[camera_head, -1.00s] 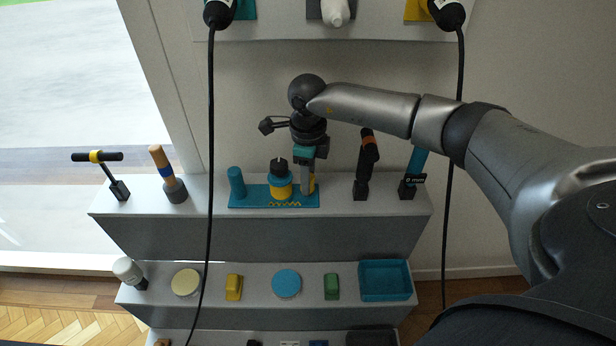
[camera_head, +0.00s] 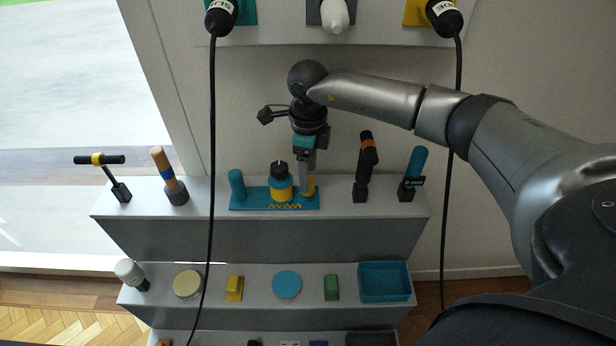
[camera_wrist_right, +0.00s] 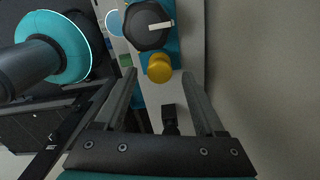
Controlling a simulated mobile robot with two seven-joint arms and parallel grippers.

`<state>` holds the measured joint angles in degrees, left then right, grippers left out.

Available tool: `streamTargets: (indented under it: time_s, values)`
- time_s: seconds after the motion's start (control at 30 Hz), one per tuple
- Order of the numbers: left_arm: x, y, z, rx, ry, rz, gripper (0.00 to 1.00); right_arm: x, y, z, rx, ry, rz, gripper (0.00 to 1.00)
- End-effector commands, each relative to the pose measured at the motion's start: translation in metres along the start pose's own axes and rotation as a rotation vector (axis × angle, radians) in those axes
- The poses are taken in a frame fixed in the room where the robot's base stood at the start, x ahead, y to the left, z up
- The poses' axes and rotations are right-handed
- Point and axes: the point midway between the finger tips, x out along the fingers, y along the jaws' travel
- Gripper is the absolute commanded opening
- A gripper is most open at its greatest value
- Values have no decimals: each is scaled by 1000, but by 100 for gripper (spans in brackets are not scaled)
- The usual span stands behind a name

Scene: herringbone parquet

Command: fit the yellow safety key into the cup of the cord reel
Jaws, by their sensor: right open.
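The yellow safety key (camera_head: 309,188) stands at the right end of a teal base (camera_head: 250,203) on the upper shelf. In the right wrist view the key (camera_wrist_right: 159,69) shows as a round yellow piece. I take the teal-based unit, with its black-topped yellow drum (camera_head: 281,190), to be the cord reel. The drum's dark top with a white bar (camera_wrist_right: 147,26) is beside the key in the wrist view. My right gripper (camera_head: 308,180) is open just above the key, with its fingers on either side. The cup is not visible, so seating cannot be judged. My left gripper is out of view.
A teal post (camera_head: 237,185) stands at the base's left end. An orange-black tool (camera_head: 365,168) and a teal-handled tool (camera_head: 413,174) stand to the right. A black cable (camera_head: 211,150) hangs left of the base. A teal tray (camera_head: 384,281) is on the shelf below.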

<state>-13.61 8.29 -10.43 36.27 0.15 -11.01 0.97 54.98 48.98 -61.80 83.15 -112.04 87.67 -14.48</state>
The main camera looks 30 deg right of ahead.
Motion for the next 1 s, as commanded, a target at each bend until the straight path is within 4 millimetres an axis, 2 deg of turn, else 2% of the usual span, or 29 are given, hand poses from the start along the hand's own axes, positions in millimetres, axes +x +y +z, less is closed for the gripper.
streamTargets:
  time_s: [0.03, 0.1, 0.3, 1.0]
  values:
    - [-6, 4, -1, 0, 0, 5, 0, -14, 0, 1, -1, -2, -2, 72]
    - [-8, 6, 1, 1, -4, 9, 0, -25, 0, 1, -1, -2, -2, 72]
    - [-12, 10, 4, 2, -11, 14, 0, -41, 0, 0, -1, 0, 0, 72]
    - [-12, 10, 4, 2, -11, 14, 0, -42, 1, 0, -1, 1, 1, 72]
